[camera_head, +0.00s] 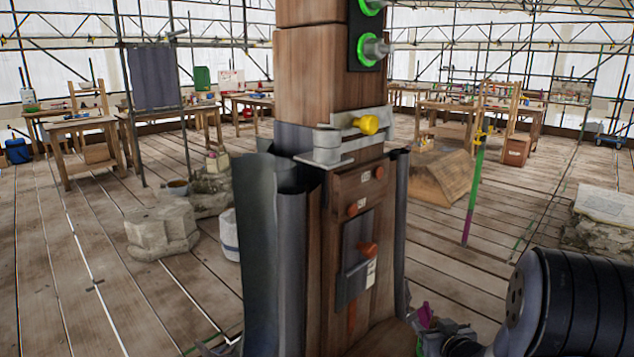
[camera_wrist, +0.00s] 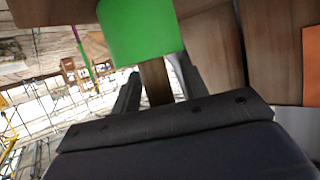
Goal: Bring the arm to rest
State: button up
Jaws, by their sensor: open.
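My gripper (camera_wrist: 156,84) is open in the wrist view, its two dark fingers standing apart. A brown wooden piece shows between or beyond the fingers; I cannot tell whether they touch it. A bright green block (camera_wrist: 138,30) is just past the fingertips. In the head view my dark arm enters at the lower right, and its gripper end is mostly cut off or hidden low in the frame. The wooden spire post (camera_head: 352,200) stands upright in the centre, with a grey metal collar (camera_head: 325,150), a yellow knob (camera_head: 368,125) and orange knobs (camera_head: 368,249).
Grey sheeting (camera_head: 275,240) wraps the post's left side. Carved stone (camera_head: 160,232) and a white bucket (camera_head: 229,235) stand left. A wooden block (camera_head: 440,176) and a green-purple pole (camera_head: 474,190) stand right. Workbenches (camera_head: 80,125) line the back. Floorboards (camera_head: 500,240) between are largely clear.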

aim_at(433, 317)
jog(key=shift+r+p, duration=0.6)
jog(key=shift+r, duration=0.95)
